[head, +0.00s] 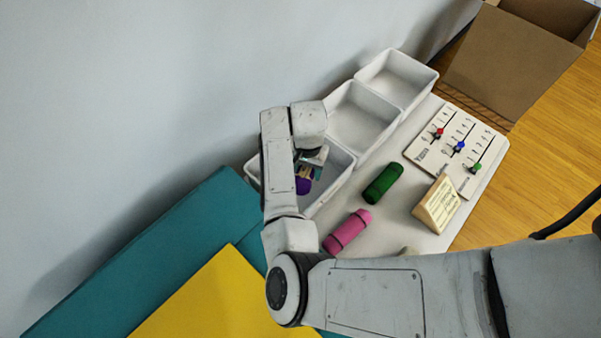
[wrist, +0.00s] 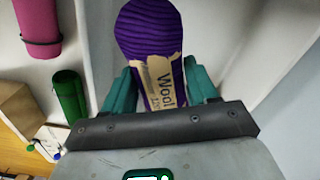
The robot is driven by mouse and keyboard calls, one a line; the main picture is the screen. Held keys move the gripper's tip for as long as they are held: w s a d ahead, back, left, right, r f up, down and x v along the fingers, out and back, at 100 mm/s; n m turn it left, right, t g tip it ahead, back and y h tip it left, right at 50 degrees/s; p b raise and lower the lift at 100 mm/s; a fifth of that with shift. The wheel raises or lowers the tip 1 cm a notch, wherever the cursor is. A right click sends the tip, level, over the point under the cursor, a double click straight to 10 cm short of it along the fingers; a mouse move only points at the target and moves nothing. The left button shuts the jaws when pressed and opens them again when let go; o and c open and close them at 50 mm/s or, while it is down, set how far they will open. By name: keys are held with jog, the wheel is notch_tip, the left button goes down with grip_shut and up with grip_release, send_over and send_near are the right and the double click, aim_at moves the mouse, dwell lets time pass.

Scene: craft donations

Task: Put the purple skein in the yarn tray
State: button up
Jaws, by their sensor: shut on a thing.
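The purple skein (wrist: 150,30) has a paper band reading "Wool". My gripper (wrist: 161,92) is shut on it, with the teal fingers on both sides of the band. In the head view the purple skein (head: 303,186) shows below my gripper (head: 308,173), over the nearest of three white trays (head: 338,180) in a row along the wall. My arm hides part of that tray. I cannot tell whether the skein touches the tray floor. No label naming the yarn tray is readable.
A pink roll (head: 347,231) and a green roll (head: 383,184) lie on the table right of the trays. A wooden wedge sign (head: 437,204) and a slider board (head: 455,148) are further right. The middle tray (head: 362,117) and far tray (head: 397,79) look empty. A cardboard box (head: 510,65) stands beyond.

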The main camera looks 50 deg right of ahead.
jog(key=shift+w+d+f+b, duration=0.15)
jog(key=shift+w+f+b, duration=0.55)
jog(key=shift+f+b, duration=0.35)
jog(key=shift+w+d+f+b, duration=0.15)
jog(key=shift+w+f+b, duration=0.55)
jog(key=shift+b, duration=0.55)
jog(key=shift+f, duration=0.1)
jog(key=shift+w+d+f+b, duration=0.1)
jog(key=shift+f+b, duration=0.15)
jog(key=shift+b, duration=0.2)
notch_tip(320, 180, down, 3)
jog(key=b, duration=0.3)
jog(key=shift+w+r, duration=0.1)
jog(key=o, duration=1.1)
jog(key=shift+c, duration=0.2)
notch_tip(320, 180, up, 12)
jog(key=shift+b, duration=0.55)
